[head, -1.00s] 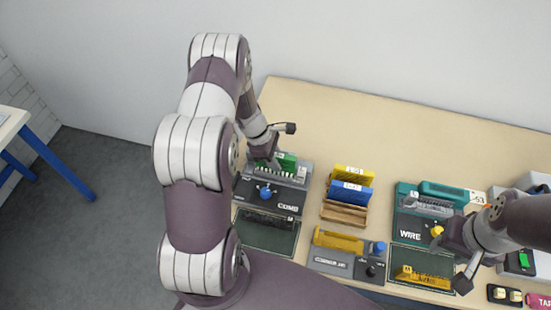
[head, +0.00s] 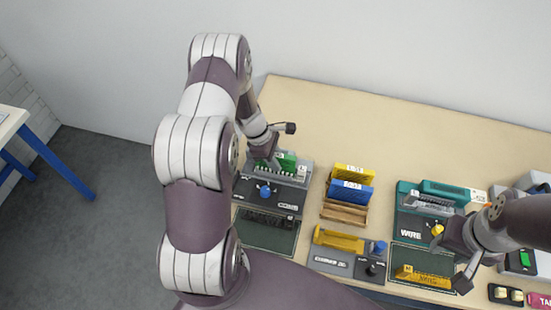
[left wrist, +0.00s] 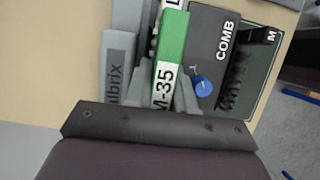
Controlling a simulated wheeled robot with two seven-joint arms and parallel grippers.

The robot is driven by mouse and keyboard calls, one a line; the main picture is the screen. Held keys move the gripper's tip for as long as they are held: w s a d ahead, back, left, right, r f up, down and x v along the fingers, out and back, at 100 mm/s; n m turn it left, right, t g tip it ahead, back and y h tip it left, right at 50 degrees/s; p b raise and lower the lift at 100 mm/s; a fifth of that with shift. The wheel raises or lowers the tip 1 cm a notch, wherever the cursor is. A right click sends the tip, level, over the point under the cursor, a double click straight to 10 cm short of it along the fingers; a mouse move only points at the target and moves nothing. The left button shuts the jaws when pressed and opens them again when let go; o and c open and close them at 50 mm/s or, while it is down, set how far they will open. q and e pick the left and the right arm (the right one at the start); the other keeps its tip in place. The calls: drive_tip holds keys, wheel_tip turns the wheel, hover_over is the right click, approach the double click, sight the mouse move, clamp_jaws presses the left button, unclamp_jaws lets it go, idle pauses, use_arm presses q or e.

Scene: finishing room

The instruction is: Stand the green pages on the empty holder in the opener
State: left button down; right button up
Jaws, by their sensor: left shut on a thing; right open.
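The green pages (head: 289,160), a slim block, are at the dark grey COMB machine's opener (head: 300,179) at the back left. In the left wrist view the green pages (left wrist: 173,50) carry a white label reading M-35. My left gripper (head: 268,162) is shut on them, and its fingers (left wrist: 165,98) show on both sides of the block. White comb teeth show beside the pages. I cannot tell whether the pages touch the holder, which is mostly hidden. My right gripper (head: 452,262) is open, near a yellow block (head: 424,277) at the front right.
A dark comb lies in the tray (head: 266,237) in front of the COMB machine. A wooden rack (head: 344,214) with blue (head: 350,191) and yellow (head: 354,172) blocks stands to its right. The teal WIRE machine (head: 406,215) is further right. The table's back (head: 370,115) is clear.

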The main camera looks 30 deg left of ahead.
use_arm(q)
drive_tip(key=shift+f, duration=0.2)
drive_tip(key=c, duration=1.2)
unclamp_jaws()
drive_tip(key=shift+c, duration=0.2)
drive_tip(key=p+v, duration=0.8)
drive_tip(key=v, duration=0.3)
drive_tip(key=shift+a, duration=0.1)
